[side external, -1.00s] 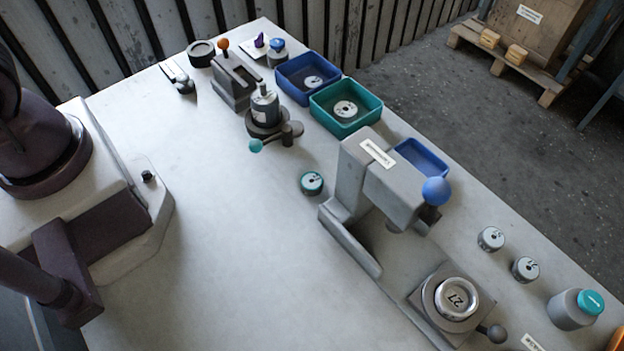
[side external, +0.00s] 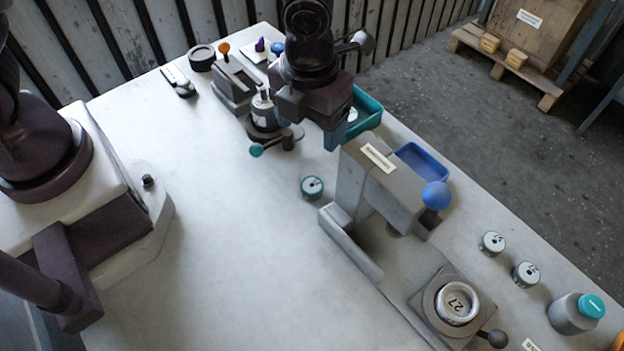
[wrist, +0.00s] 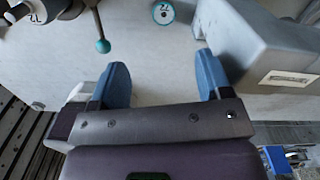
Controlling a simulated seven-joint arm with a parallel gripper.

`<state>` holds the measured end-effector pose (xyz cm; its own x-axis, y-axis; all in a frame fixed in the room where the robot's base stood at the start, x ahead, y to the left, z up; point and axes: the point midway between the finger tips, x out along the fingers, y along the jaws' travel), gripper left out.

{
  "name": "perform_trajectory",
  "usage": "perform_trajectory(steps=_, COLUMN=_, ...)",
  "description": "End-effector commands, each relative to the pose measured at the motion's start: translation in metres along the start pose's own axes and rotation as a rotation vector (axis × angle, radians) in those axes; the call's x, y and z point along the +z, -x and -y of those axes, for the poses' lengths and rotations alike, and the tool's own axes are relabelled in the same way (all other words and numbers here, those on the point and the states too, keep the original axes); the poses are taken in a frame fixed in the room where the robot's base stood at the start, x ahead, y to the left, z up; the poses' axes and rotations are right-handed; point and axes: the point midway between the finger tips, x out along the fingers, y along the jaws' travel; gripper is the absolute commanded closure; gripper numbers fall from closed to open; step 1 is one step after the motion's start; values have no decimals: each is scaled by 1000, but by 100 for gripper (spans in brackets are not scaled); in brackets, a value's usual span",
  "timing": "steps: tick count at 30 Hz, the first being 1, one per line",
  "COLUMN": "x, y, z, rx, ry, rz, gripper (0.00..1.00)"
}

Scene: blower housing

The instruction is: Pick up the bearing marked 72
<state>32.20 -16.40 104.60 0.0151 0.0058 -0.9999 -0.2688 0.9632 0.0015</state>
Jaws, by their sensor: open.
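A small round bearing (side external: 312,187) with a teal ring and pale face lies on the bench left of the grey press. My gripper (side external: 340,131) is above the bench, up and to the right of the bearing in the side view. In the wrist view my gripper (wrist: 163,76) has its blue fingers wide apart with nothing between them. A larger ring (side external: 458,304) on the press plate carries a mark that looks like 27.
The grey press (side external: 385,180) with a blue knob stands close to the bearing's right. A lever fixture (side external: 268,125) holding a cylinder stands behind it. A teal tray (side external: 367,112) is partly hidden by my gripper. Two small bearings (side external: 492,243) (side external: 525,273) lie far right. The front bench is clear.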

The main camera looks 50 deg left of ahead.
Motion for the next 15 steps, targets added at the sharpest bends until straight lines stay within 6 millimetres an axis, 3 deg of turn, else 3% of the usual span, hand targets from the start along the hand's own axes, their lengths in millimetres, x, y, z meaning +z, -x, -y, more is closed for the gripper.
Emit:
perform_trajectory(steps=4, x=-4, y=-16, z=6, rx=-1, ry=-79, rz=-19, gripper=29)
perform_trajectory(steps=15, x=-5, y=-78, z=5, rx=-1, ry=-79, rz=-19, gripper=29)
